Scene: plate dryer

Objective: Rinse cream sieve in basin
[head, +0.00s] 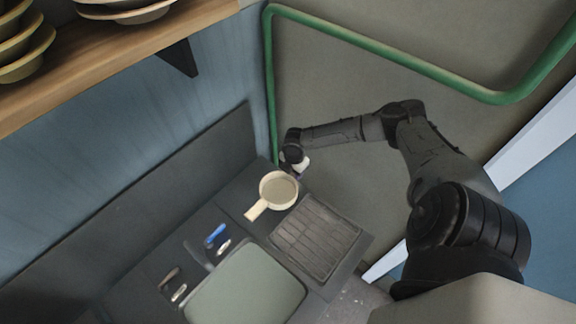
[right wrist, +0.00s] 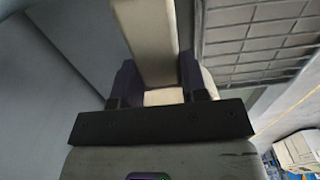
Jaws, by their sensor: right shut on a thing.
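The cream sieve (head: 280,191) is a round, shallow vessel with a short handle pointing to the lower left in the head view. It is at the back of the dark counter. My right gripper (head: 297,168) is just beyond its far rim, with a small pale piece at its fingers. In the right wrist view my right gripper (right wrist: 158,88) is shut on a long cream bar of the sieve (right wrist: 146,35). How the bar joins the bowl is hidden. The grey-green basin (head: 250,290) is at the front of the counter. My left gripper is not in view.
A dark ribbed drying mat (head: 316,236) lies right of the sieve. Small blue (head: 215,235) and metallic items lie left of the basin. A green pipe (head: 268,90) runs along the wall. A wooden shelf (head: 150,38) with stacked bowls is at the upper left.

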